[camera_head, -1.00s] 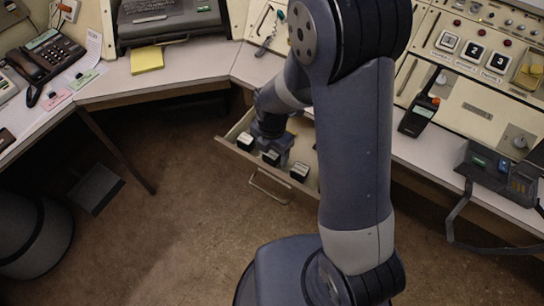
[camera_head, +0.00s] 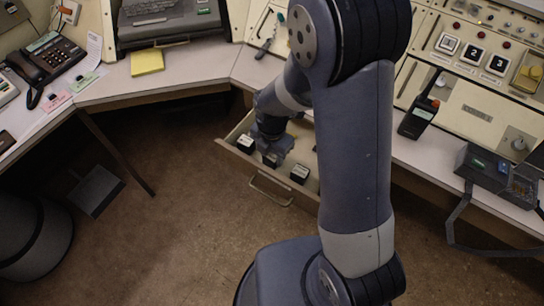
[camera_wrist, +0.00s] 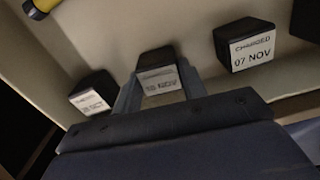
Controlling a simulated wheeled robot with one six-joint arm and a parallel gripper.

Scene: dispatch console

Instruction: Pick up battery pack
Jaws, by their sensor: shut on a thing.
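Several black battery packs with white labels stand in an open drawer (camera_head: 230,152) under the desk. My gripper (camera_head: 273,158) reaches down into the drawer and is shut on the middle battery pack (camera_wrist: 158,78), with one finger on each side of it. A pack labelled "CHARGED 07 NOV" (camera_wrist: 246,44) is to the right, also in the head view (camera_head: 299,173). I cannot tell whether the held pack is lifted.
A dark object (camera_wrist: 306,20) shows at the wrist view's right edge, and a yellow and black item (camera_wrist: 38,8) lies at the drawer's back. The desk above carries a telephone (camera_head: 45,57), a yellow notepad (camera_head: 147,61) and a handheld radio (camera_head: 418,117). My arm hides the drawer's right part.

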